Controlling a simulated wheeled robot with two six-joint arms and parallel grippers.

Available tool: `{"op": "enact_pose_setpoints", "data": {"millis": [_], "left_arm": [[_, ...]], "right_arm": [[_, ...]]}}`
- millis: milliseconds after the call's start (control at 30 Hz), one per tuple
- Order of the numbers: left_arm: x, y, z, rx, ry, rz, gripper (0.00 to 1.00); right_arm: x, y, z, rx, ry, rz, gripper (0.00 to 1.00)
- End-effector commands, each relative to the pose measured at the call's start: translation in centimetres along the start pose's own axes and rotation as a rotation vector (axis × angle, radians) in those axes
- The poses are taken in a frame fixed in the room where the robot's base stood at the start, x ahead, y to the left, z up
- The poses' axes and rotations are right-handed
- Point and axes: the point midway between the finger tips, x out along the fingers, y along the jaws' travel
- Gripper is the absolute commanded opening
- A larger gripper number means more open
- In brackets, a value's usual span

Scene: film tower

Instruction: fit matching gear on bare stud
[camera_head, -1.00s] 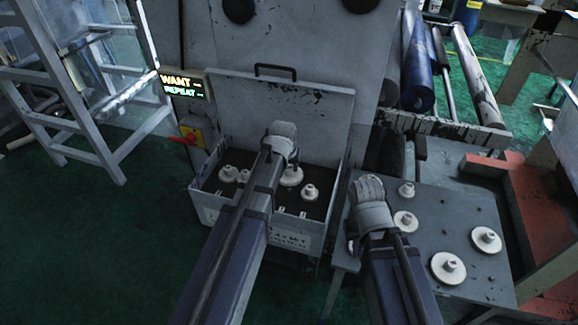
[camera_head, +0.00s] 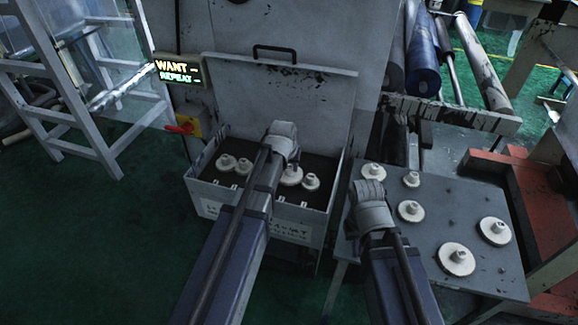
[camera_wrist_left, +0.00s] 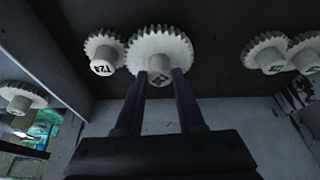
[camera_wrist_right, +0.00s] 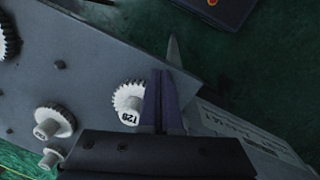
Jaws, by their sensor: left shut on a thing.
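My left gripper (camera_wrist_left: 159,85) is shut on the hub of a large white gear (camera_wrist_left: 160,45); the hub's mark is not clearly readable. In the head view this gear (camera_head: 291,177) shows over the grey box (camera_head: 262,217), and my left wrist hides the fingers. Beside it in the left wrist view is a smaller gear (camera_wrist_left: 103,48) marked T24. My right gripper (camera_wrist_right: 162,98) is over the grey table (camera_head: 440,200), fingers close together with nothing visible between them. A gear marked T20 (camera_wrist_right: 128,97) lies just left of these fingers. Small dark bumps, perhaps studs (camera_head: 453,222), dot the table.
Other white gears stand in the box (camera_head: 226,163) and on the table (camera_head: 456,259). A lit sign (camera_head: 178,72) reads WANT and REPEAT. The box's raised lid (camera_head: 285,100) stands behind it. A red-handled switch (camera_head: 183,126) is left of the box.

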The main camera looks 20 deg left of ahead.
Motion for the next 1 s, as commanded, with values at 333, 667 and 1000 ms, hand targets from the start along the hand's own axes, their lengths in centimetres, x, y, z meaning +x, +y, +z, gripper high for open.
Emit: {"op": "enact_pose_setpoints", "data": {"millis": [333, 667, 1000], "left_arm": [[0.2, 0.0, 0.1, 0.000, 0.000, 0.000, 0.00], [0.7, 0.0, 0.3, 0.000, 0.000, 0.000, 0.00], [1.1, 0.0, 0.5, 0.000, 0.000, 0.000, 0.00]], "right_arm": [[0.3, 0.0, 0.0, 0.000, 0.000, 0.000, 0.00], [0.8, -0.1, 0.0, 0.000, 0.000, 0.000, 0.00], [1.2, -0.1, -0.1, 0.000, 0.000, 0.000, 0.00]]}}
